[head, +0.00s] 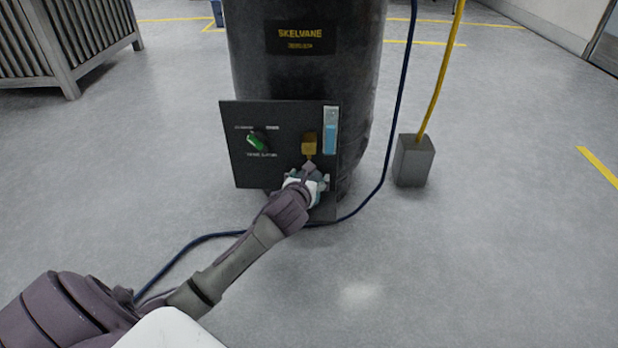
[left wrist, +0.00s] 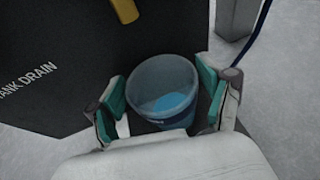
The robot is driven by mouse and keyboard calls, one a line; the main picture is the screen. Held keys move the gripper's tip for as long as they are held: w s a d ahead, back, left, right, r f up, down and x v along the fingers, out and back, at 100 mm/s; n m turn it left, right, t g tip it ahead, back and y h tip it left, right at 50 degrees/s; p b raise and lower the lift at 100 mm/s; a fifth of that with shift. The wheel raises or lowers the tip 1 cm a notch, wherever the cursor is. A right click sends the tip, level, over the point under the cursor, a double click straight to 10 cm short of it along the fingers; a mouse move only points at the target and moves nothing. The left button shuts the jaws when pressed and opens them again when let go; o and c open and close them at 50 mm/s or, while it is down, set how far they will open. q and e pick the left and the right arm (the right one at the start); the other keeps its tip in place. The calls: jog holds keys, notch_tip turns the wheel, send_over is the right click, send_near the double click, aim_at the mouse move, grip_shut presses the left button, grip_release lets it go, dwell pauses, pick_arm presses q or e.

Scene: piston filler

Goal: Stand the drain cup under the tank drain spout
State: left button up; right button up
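The drain cup (left wrist: 160,92), a clear bluish tub with a blue patch inside, shows in the left wrist view. It is upright between the two teal pads of my left gripper (left wrist: 162,88), which lie against or very close to its sides. In the head view the left gripper (head: 312,178) is low at the front panel, just below the yellow drain spout (head: 309,146), and hides most of the cup. The yellow spout also shows at the top of the left wrist view (left wrist: 124,10), up and left of the cup. My right gripper is out of view.
The dark tank (head: 300,70) stands behind a black panel (head: 242,160) with a green knob (head: 257,141) and a blue gauge (head: 330,130). A grey block (head: 414,160) with a yellow hose stands to the right. A dark blue cable lies across the floor. The floor in front is otherwise clear.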

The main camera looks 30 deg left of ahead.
pick_arm(q)
jog(key=shift+o, duration=0.7)
jog(key=shift+r, duration=0.1)
